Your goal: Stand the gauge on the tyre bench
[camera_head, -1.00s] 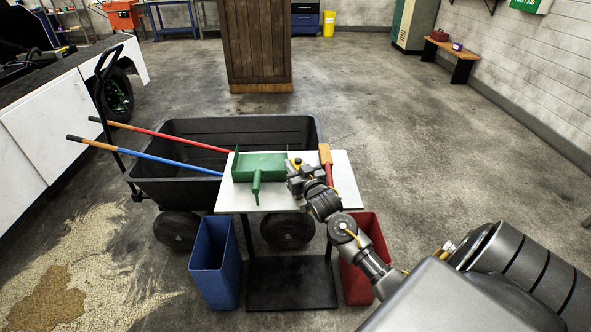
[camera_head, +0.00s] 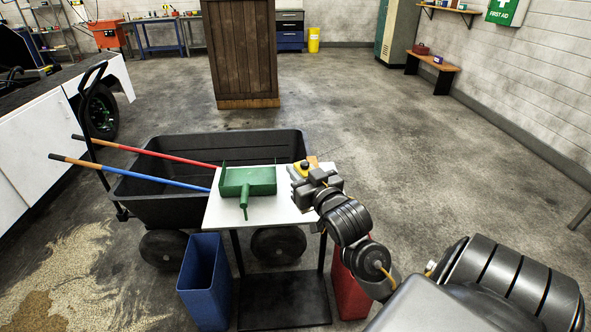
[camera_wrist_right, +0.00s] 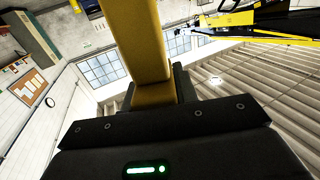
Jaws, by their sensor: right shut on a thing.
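My right gripper (camera_head: 304,178) is over the right part of the small white-topped stand. It is shut on a yellow thing (camera_head: 301,167), mostly hidden by the gripper. In the right wrist view a thick yellow bar (camera_wrist_right: 148,50) runs up from between the jaws; I take it to be the gauge, though no dial or face shows. A blue bench (camera_head: 163,35) with small items on it stands far off at the back left; I cannot tell whether it is the tyre bench. My left gripper is not in view.
A green dustpan (camera_head: 248,182) lies on the white stand top (camera_head: 222,212). A black cart (camera_head: 160,195) with two long handles stands behind. A blue bin (camera_head: 205,280) and red bin (camera_head: 348,290) flank the stand. A wooden pillar-like crate (camera_head: 242,50) stands beyond. The floor right is clear.

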